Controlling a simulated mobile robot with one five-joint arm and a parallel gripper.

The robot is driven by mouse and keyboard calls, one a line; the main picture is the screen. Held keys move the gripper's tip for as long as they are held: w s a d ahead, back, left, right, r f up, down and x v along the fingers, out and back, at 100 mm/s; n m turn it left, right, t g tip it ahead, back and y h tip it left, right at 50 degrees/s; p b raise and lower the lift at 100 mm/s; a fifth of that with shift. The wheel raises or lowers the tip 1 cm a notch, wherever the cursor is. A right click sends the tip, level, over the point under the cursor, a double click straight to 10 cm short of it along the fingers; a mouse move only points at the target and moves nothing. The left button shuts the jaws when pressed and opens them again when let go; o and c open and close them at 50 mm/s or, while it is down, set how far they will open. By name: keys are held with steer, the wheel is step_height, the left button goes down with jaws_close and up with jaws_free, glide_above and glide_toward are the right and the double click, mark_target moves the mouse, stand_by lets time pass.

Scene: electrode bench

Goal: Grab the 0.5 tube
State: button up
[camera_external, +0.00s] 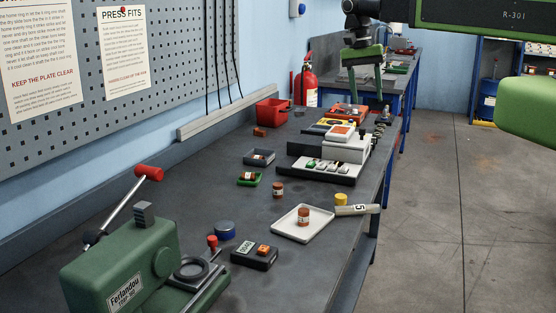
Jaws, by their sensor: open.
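A pale tube (360,210) with a label showing a "5" lies on its side near the right edge of the dark bench, just right of a white tray (283,233); the rest of its label is not readable. A yellow cap-like piece (341,199) shows at its left end; I cannot tell if it is joined to the tube. My gripper (366,95) hangs at the upper middle with its green fingers pointing down, apart and empty. In the picture it is well above the tube and not touching it.
The tray holds a small brown jar (303,217); another jar (278,190) stands left of it. A green press (125,265) fills the front left. A white instrument (345,150) stands behind the tube. A red bin (271,111) sits by the wall.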

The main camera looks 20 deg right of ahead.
steer(key=s+a+f+m+h+b, duration=0.1)
steer(key=s+a+f+m+b, duration=0.15)
steer(key=m, duration=0.75)
steer(key=m+h+b, duration=0.2)
steer(key=m+b, duration=0.2)
steer(key=b, duration=0.5)
glide_toward(353, 206)
steer(key=b+x, duration=0.4)
steer(key=b, duration=0.7)
steer(key=shift+w+f, duration=0.1)
steer(key=shift+w, duration=0.05)
steer(key=shift+d+f+b, duration=0.2)
steer(key=shift+b, duration=0.15)
steer(key=b+x, duration=0.4)
steer(key=x, duration=0.1)
steer(key=shift+b, duration=0.3)
steer(key=shift+r, duration=0.15)
jaws_close()
